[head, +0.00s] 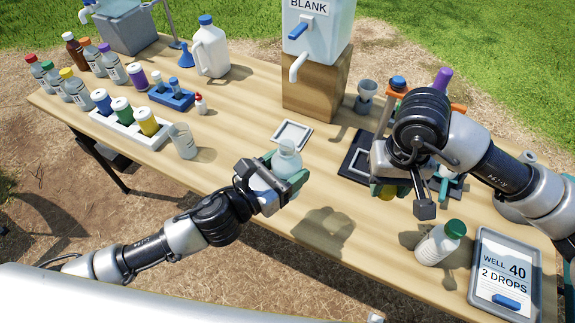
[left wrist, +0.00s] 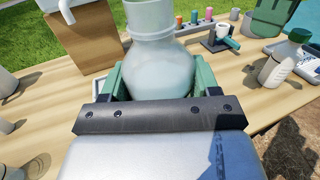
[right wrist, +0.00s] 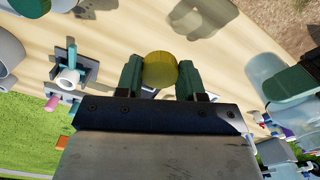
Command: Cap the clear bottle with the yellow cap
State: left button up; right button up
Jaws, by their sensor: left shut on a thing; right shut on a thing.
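The clear bottle (head: 287,160) is held upright and uncapped in my left gripper (head: 278,183), above the table's front edge. In the left wrist view the bottle (left wrist: 160,65) stands between the green fingers, its open neck at the top. My right gripper (head: 390,190) is to the right of the bottle, over the table, apart from it. It is shut on the yellow cap (right wrist: 160,69), which sits between its fingertips in the right wrist view. In the head view the cap (head: 387,193) is partly hidden by the gripper.
A white bottle with a green cap (head: 438,243) and a tablet reading "WELL 40 2 DROPS" (head: 507,270) are at the right. A small white tray (head: 292,134) lies behind the bottle. The BLANK container (head: 318,30) stands on a wooden block (head: 315,85). Several capped bottles fill the left end.

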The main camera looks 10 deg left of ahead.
pick_arm(q)
jog(key=shift+a, duration=0.1)
pick_arm(e)
jog(key=w+a+r+n, duration=0.1)
jog(key=w+a+r, duration=0.2)
jog(key=a+r, duration=0.45)
notch_tip(320, 180, up, 6)
jog(key=n, duration=0.1)
send_over(286, 150)
jog(key=shift+w+d+f, duration=0.1)
jog(key=shift+d+f, duration=0.1)
jog(key=shift+d, duration=0.15)
jog(key=shift+a+r, duration=0.35)
jog(key=shift+a, duration=0.05)
jog(key=shift+f, duration=0.2)
jog(key=shift+f, duration=1.85)
jog(key=shift+f, duration=0.1)
jog(key=shift+f, duration=0.75)
jog(key=shift+f, duration=0.6)
